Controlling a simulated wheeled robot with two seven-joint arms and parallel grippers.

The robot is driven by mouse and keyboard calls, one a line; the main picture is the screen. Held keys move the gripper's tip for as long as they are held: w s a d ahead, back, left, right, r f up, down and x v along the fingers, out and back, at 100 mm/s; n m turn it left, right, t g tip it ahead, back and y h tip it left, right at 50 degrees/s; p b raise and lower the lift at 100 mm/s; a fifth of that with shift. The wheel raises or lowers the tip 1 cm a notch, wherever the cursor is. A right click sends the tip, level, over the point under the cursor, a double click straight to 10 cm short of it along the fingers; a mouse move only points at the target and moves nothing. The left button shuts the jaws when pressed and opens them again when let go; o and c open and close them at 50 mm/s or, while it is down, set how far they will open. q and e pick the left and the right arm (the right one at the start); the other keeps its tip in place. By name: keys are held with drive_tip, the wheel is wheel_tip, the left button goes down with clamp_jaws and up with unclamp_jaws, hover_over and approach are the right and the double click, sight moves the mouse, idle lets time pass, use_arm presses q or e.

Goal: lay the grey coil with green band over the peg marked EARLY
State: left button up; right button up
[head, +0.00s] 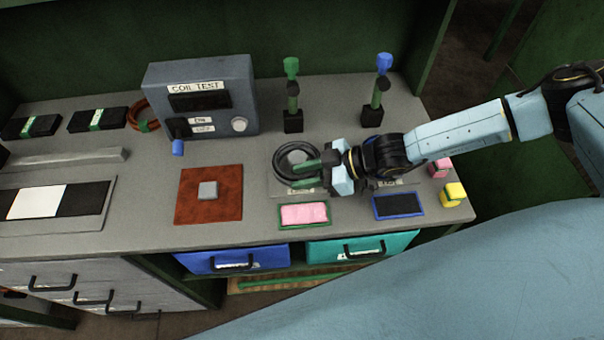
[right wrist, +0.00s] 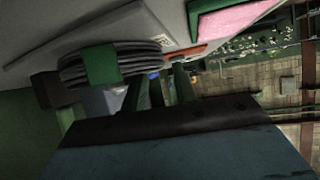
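A dark grey coil (head: 289,176) lies on a labelled pale plate (head: 283,191) near the middle of the bench. In the right wrist view it is a stack of rings (right wrist: 145,59) with a green band (right wrist: 100,66). Something greyish shows within its ring; I cannot tell if it is a peg. My right gripper (head: 305,174) reaches in from the right with two green fingers apart, over and beside the coil's near right side. I see no clear grip on it. The plate's label is too small to read. A second label plate (head: 395,184) is partly hidden by my right wrist.
Behind stand a green-topped post (head: 292,95), a blue-topped post (head: 380,92) and the COIL TEST box (head: 215,110). An orange-brown coil (head: 138,112) lies left of the box. In front are a pink pad (head: 304,215), a dark pad (head: 399,206) and a rust-red mat (head: 190,205).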

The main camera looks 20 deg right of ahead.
drive_tip(key=p+v, duration=0.2)
drive_tip(key=v, duration=0.9)
drive_tip(key=shift+d, duration=0.15)
drive_tip(key=shift+r, duration=0.1)
idle(0.6)
